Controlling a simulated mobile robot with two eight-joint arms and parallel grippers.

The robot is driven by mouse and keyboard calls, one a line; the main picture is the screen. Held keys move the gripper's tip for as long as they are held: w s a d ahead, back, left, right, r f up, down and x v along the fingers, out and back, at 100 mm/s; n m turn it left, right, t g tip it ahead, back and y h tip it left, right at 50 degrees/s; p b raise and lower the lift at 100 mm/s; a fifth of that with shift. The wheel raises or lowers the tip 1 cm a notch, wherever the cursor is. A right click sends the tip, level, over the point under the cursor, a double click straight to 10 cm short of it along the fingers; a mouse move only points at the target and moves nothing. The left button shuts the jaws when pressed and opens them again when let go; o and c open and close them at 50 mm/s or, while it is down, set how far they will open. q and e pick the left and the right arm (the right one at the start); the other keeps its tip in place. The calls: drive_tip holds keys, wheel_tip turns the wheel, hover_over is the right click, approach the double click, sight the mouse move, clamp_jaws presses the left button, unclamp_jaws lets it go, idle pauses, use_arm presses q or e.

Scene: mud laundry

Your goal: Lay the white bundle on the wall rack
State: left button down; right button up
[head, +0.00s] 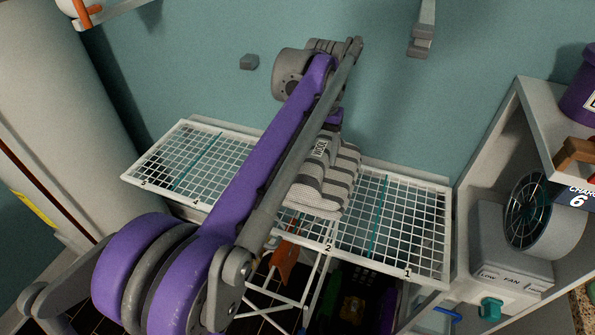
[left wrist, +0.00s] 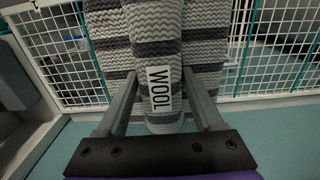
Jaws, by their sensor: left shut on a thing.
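A folded, grey-and-white striped bundle (head: 322,190) with a WOOL tag is over the middle section of the white wire wall rack (head: 418,188), above the label 2. It seems to lie on the mesh, but the contact underneath is hidden. My left arm crosses in front of the rack and hides part of it and some of the bundle. In the left wrist view, the fingers of my left gripper (left wrist: 162,82) are on either side of the striped bundle (left wrist: 158,42), shut on it at the tagged end. My right gripper is not in view.
Teal lines divide the rack; its left and right sections look empty. A white shelf unit (head: 492,140) with a fan (head: 535,215) stands close on the right. A large pale cylinder (head: 55,100) stands on the left. Baskets and odds and ends are below the rack.

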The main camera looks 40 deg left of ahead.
use_arm(q)
drive_tip(key=f, duration=0.3)
drive_tip(key=s+f, duration=0.1)
drive_tip(key=f, duration=0.1)
drive_tip(key=shift+f, duration=0.15)
drive_tip(key=shift+w+f, duration=0.2)
drive_tip(key=shift+f, duration=1.9)
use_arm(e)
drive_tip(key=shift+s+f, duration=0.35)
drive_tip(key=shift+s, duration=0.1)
use_arm(q)
drive_tip(key=shift+f+b, duration=0.15)
drive_tip(key=shift+b, duration=0.15)
drive_tip(key=shift+c, duration=0.2)
unclamp_jaws()
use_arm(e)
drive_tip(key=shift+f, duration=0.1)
use_arm(q)
wheel_tip(320, 180, up, 12)
drive_tip(key=shift+r+p, duration=0.2)
drive_tip(key=shift+p, duration=0.35)
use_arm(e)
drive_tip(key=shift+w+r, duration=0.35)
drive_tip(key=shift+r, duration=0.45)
